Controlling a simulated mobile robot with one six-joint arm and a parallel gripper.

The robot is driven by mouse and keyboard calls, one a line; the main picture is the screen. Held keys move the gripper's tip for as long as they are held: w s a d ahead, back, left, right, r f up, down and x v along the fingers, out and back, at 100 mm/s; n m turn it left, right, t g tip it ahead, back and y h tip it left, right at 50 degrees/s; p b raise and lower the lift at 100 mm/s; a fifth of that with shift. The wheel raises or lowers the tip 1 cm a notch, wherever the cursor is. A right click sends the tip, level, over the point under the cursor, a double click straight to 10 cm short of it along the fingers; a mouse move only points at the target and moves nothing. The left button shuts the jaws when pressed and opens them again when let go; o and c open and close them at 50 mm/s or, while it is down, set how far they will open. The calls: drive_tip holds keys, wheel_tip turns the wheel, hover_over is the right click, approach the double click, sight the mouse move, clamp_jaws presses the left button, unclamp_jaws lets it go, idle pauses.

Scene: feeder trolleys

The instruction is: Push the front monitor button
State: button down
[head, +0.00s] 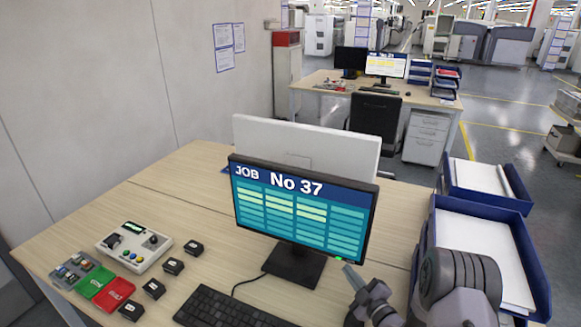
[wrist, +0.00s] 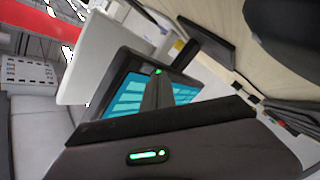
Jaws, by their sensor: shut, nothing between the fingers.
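The front monitor (head: 300,205) stands on the near desk with its screen lit and showing "JOB No 37". A small green button (head: 338,258) sits at the lower right of its bezel. My gripper (head: 350,274) is shut and empty, just below and right of the button, its tip pointing up at it. In the wrist view the monitor (wrist: 130,92) appears tilted. The green button (wrist: 158,71) shows right beyond the tips of my gripper (wrist: 157,84). I cannot tell whether the tips touch it.
A second monitor (head: 310,143) stands behind, its white back partly showing. Blue paper trays (head: 542,278) lie at the right, close to my arm. A keyboard (head: 228,309), several small black blocks and a control box (head: 134,246) occupy the desk's left and front.

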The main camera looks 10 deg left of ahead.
drive_tip(key=shift+s, duration=0.15)
drive_tip(key=s+a+p, duration=0.1)
drive_tip(key=s, duration=0.5)
drive_tip(key=shift+w+a, duration=0.1)
